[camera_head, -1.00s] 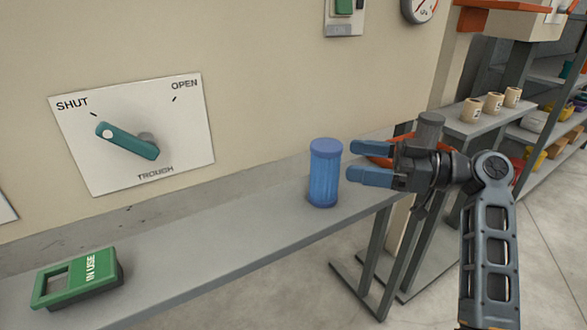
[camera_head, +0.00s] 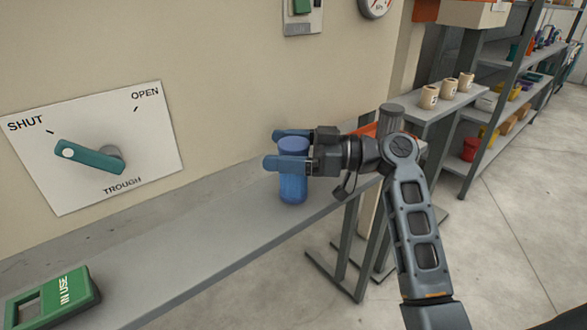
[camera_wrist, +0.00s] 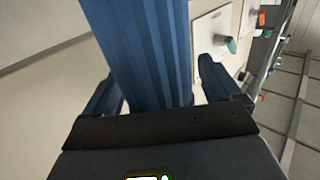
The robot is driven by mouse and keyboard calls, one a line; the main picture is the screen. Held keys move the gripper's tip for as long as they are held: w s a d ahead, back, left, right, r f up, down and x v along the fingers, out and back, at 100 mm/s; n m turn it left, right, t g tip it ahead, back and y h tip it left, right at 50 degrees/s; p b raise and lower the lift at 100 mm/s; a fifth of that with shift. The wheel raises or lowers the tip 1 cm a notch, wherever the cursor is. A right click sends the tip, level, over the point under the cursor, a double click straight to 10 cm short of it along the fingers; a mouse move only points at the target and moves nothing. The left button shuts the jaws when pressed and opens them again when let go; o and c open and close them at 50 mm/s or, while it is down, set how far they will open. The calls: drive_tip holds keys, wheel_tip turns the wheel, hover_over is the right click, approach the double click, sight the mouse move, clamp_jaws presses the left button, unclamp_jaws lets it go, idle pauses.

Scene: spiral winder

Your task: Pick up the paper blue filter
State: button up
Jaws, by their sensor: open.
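The blue filter (camera_head: 293,188), a ribbed upright cylinder with a smooth cap, stands on the grey shelf (camera_head: 225,240) near its right end. My gripper (camera_head: 284,148) is open around the filter's upper part, one finger on the near side and one toward the wall. In the wrist view, the ribbed filter (camera_wrist: 145,50) fills the space between the two fingers (camera_wrist: 160,95), with a gap visible on the right side. Whether a finger touches it I cannot tell.
A green "IN USE" frame (camera_head: 78,293) lies on the shelf at left. A teal lever (camera_head: 90,157) on a wall plate sits above. Beige cups (camera_head: 447,88) stand on a table at right. The shelf between frame and filter is clear.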

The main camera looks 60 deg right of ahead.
drive_tip(key=c, duration=1.1)
drive_tip(key=shift+c, duration=0.2)
drive_tip(key=shift+r, duration=0.15)
